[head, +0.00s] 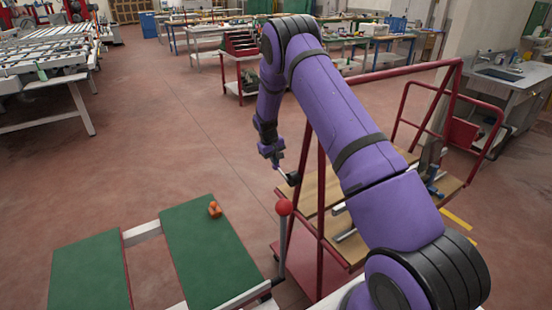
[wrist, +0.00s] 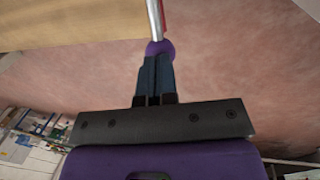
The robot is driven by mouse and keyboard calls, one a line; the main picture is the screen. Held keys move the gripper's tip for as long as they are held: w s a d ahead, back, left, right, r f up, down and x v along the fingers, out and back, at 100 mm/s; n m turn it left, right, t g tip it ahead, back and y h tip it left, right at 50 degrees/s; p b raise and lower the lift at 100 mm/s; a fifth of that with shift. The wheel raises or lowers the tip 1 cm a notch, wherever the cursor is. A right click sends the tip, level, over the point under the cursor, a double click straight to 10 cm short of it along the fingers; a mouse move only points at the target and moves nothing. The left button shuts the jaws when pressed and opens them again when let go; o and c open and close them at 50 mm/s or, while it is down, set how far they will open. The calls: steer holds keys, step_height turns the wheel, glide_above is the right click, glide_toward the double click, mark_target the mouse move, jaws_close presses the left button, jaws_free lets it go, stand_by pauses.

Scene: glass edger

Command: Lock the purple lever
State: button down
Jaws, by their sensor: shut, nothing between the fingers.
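The purple lever shows in the wrist view as a purple ball knob (wrist: 159,47) on a pale metal rod (wrist: 154,18). My gripper (wrist: 156,62) is shut and empty, with its fingertips right at the knob; I cannot tell whether they touch it. The fingertips hide part of the knob. In the head view my gripper (head: 276,164) points down at the upper end of a short, tilted pale rod. That rod leads to a dark round fitting (head: 293,178) beside the red frame. The knob is too small to make out clearly there.
A red ball knob (head: 283,208) on an upright rod stands in front of the red-framed cart (head: 320,215). Green panels (head: 205,250) with a small orange item (head: 214,209) lie at the lower left. Open floor (head: 150,150) spreads behind and left.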

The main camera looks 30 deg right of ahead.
steer(key=shift+w+f+g, duration=0.25)
steer(key=shift+f+g, duration=0.15)
steer(key=shift+f, duration=0.15)
steer(key=shift+w+f, duration=0.15)
steer(key=shift+f, duration=0.4)
steer(key=w+v, duration=0.1)
steer(key=v, duration=1.3)
steer(key=shift+w, duration=0.15)
